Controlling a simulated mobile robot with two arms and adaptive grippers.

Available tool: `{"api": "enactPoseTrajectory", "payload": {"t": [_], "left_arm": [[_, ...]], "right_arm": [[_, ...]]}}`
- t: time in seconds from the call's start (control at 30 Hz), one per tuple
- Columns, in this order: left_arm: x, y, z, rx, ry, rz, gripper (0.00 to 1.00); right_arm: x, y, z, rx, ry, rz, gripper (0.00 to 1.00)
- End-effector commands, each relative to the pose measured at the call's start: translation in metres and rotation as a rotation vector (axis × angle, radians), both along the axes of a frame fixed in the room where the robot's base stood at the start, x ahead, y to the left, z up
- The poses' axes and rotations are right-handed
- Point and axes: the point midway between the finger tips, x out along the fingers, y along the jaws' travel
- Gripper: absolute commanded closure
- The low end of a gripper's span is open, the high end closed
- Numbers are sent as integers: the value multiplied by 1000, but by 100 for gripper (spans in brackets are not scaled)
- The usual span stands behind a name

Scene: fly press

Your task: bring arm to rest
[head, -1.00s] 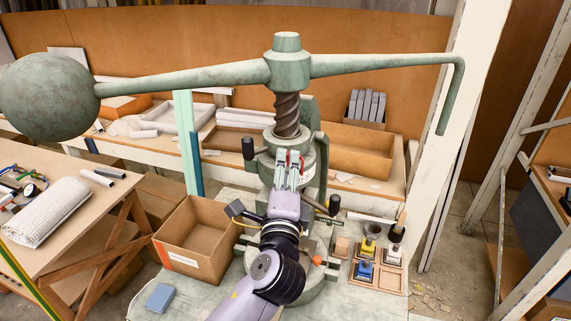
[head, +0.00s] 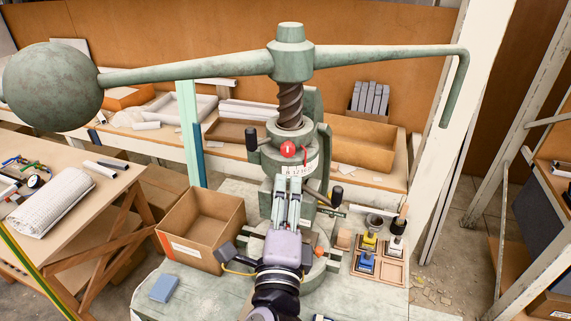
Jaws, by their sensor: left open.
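The green fly press (head: 293,48) stands in the middle, with a long arm (head: 190,72) across the top of its screw (head: 291,105). A heavy ball (head: 53,86) is on the arm's left end, and a bent-down handle (head: 456,90) is on its right end. My left gripper (head: 288,182) is in front of the press body, below a red knob (head: 288,149). Its two fingers point away from me, with a gap and nothing between them. It is well below the press arm and apart from it. My right gripper is not in view.
An open cardboard box (head: 200,230) stands left of my gripper, and a blue block (head: 163,288) lies before it. To the right is a wooden tray (head: 393,271) with several stamp-like tools. A small black-knobbed lever (head: 336,193) is close right of my gripper.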

Motion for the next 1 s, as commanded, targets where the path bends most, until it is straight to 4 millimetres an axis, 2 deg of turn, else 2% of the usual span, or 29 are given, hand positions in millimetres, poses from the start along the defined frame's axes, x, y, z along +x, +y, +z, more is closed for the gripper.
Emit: {"api": "enactPoseTrajectory", "payload": {"t": [0.07, 0.17, 0.27, 0.37, 0.4, 0.5, 0.6, 0.8, 1.0], "left_arm": [[0, 1, -1, -3, 4, 1, 55], [1, 11, -15, -53, 57, 16, 55], [1, 37, -51, -193, 194, 62, 55], [-11, 76, -108, -415, 398, 154, 55], [-21, 92, -132, -515, 484, 204, 55], [-55, 127, -187, -747, 673, 342, 55], [-91, 151, -225, -929, 810, 474, 55], [-156, 180, -269, -1187, 987, 702, 55], [-219, 200, -291, -1377, 1106, 922, 55]], "right_arm": [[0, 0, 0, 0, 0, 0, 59], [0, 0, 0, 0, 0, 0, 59], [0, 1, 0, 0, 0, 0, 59], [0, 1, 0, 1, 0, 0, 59], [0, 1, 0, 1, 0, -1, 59], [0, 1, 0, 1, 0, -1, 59], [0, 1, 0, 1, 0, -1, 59], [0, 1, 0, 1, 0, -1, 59], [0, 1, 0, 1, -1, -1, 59]]}}
